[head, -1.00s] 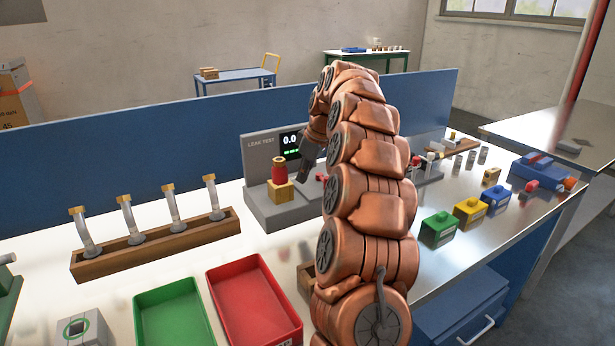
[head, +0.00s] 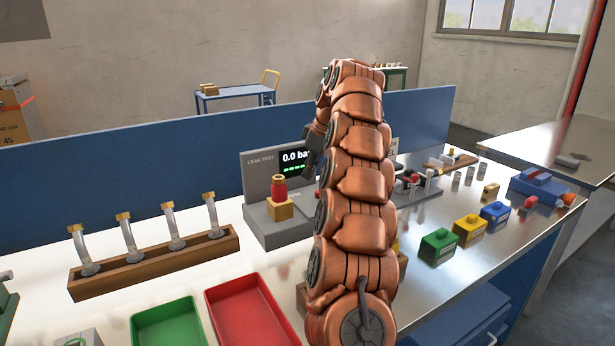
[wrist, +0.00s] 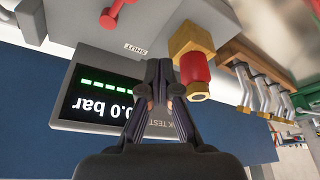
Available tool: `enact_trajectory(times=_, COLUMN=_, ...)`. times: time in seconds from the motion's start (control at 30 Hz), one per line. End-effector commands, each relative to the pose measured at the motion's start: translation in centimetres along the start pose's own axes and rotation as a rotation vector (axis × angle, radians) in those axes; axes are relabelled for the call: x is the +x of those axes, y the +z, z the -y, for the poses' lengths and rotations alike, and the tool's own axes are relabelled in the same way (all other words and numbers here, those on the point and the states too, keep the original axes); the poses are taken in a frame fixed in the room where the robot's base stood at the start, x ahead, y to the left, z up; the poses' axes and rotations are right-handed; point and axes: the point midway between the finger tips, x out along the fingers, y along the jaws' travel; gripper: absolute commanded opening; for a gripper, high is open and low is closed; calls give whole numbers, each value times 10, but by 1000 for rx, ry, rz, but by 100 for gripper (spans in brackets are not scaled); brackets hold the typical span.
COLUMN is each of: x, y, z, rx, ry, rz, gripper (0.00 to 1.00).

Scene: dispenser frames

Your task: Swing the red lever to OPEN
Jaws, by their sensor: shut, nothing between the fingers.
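The red lever (wrist: 116,14) shows at the top left of the wrist view, on the grey leak test stand (wrist: 84,40). A small SHUT label (wrist: 134,48) is on the stand near it. My gripper (wrist: 158,68) is shut and empty, in front of the stand and apart from the lever. It also shows in the head view (head: 309,166), partly behind my arm. The lit display (head: 295,162) reads 0.0 bar with green bars.
A red and brass fitting on a brass block (head: 279,206) stands close beside my gripper. A wooden rack (head: 155,262) with bent tubes is at left. A green tray (head: 170,325) and a red tray (head: 245,315) lie in front. Coloured boxes (head: 438,244) stand at right.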

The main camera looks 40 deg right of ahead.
Motion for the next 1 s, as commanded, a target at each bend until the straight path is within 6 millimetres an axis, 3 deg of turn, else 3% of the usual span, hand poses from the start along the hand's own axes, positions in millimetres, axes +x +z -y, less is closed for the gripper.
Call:
enact_trajectory(times=0.4, x=-29, y=-5, z=-8, rx=-1, ry=0, rz=2, gripper=0)
enact_trajectory(times=1.0, x=-32, y=-6, z=-10, rx=-2, ry=-1, rz=2, gripper=0)
